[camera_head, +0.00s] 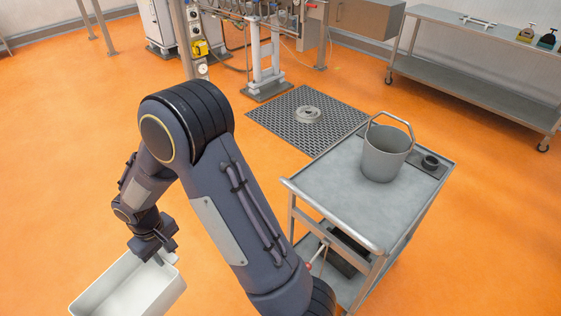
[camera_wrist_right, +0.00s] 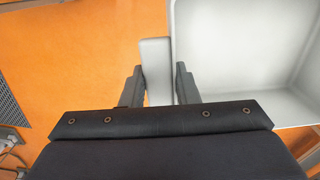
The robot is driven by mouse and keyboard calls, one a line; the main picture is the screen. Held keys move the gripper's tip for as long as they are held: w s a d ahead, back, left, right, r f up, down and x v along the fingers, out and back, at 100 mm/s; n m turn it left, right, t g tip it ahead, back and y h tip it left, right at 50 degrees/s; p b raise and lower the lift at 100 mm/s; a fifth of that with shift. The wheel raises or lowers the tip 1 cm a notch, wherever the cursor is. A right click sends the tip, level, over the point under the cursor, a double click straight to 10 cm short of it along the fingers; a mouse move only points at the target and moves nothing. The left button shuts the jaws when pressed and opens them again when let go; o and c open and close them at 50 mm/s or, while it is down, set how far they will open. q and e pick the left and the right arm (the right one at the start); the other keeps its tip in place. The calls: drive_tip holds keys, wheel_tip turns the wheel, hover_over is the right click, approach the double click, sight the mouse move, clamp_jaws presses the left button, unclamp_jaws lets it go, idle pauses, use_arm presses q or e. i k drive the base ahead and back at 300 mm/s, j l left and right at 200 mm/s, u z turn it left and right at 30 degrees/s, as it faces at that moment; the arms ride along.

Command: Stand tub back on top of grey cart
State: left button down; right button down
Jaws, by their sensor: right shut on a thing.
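The tub (camera_head: 128,288) is an open, pale grey-white box at the lower left of the head view, cut off by the bottom edge. Its inside looks empty. My right gripper (camera_head: 163,253) is shut on a pale tab at the tub's rim. In the right wrist view, both fingers (camera_wrist_right: 158,86) press on the tab, with the tub (camera_wrist_right: 245,60) to the right. The grey cart (camera_head: 335,205) stands right of centre, well right of the tub, partly hidden by my right arm. Whether the tub touches the floor is unclear. My left gripper is out of view.
The cart top's front and left are bare. A floor grate (camera_head: 275,118) lies behind. Orange floor (camera_head: 60,150) is open at left.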

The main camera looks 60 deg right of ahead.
sight(355, 194)
drive_tip(key=k+j+u, duration=0.1)
drive_tip(key=k+u, duration=0.4)
drive_tip(key=k, duration=0.4)
drive_tip(key=k+z, duration=0.2)
drive_tip(key=z, duration=0.25)
drive_tip(key=k+l+z, duration=0.1)
drive_tip(key=z, duration=0.35)
